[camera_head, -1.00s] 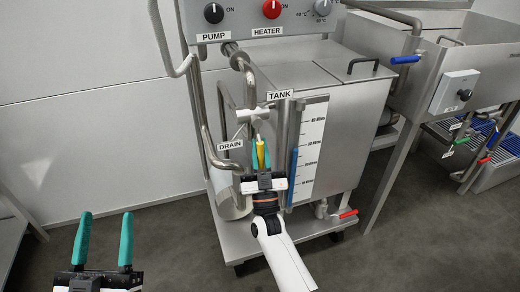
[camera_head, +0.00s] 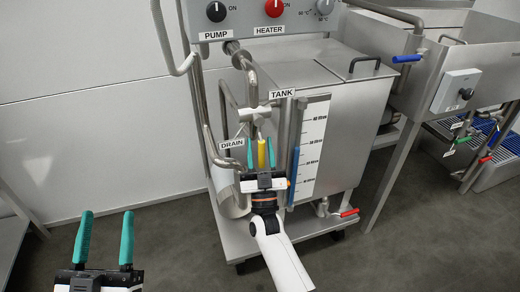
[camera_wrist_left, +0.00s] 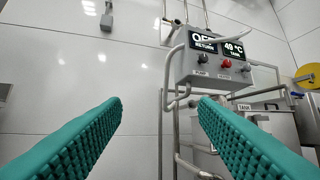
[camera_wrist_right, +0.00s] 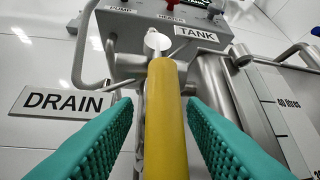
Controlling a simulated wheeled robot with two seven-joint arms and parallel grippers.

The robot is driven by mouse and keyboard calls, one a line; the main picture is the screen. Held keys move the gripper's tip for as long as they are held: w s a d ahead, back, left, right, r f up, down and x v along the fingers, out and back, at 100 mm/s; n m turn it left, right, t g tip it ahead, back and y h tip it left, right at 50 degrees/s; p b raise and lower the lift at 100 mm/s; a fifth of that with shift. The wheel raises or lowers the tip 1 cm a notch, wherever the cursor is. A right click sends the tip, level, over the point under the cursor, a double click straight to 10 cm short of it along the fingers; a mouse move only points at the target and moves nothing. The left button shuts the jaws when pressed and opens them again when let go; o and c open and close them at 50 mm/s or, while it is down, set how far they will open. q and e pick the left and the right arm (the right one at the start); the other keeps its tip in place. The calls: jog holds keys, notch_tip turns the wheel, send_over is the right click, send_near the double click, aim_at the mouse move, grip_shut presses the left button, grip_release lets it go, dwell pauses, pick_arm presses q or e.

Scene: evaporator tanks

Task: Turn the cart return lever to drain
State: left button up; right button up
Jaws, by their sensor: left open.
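The cart return lever (camera_head: 262,152) is a yellow handle below a pale valve body (camera_head: 256,116) on the cart's return pipe. In the head view it hangs downward. The DRAIN label (camera_head: 232,143) is to its left and the TANK label (camera_head: 282,93) is above right. My right gripper (camera_head: 262,155) is open around the lever. In the right wrist view the yellow lever (camera_wrist_right: 166,120) stands between the two teal fingers, with a gap on each side. My left gripper (camera_head: 105,240) is open and empty at the lower left, away from the cart.
The control panel (camera_head: 265,15) with PUMP and HEATER knobs is above the lever. A level gauge (camera_head: 310,145) with a blue strip is close to the right of my right gripper. A red-handled valve (camera_head: 348,212) sits low on the cart. Floor at the left is clear.

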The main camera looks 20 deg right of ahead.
jog(key=shift+s+f, duration=0.35)
jog(key=shift+f, duration=0.05)
pick_arm(q)
jog(key=f+g, duration=0.1)
jog(key=w+f+g+y+p, duration=0.1)
jog(key=f, duration=0.1)
jog(key=shift+w+a+f, duration=0.1)
jog(key=shift+w+f, duration=0.05)
jog(key=shift+w, duration=0.05)
pick_arm(e)
jog(key=v, duration=1.1)
jog(key=shift+a+r, duration=0.1)
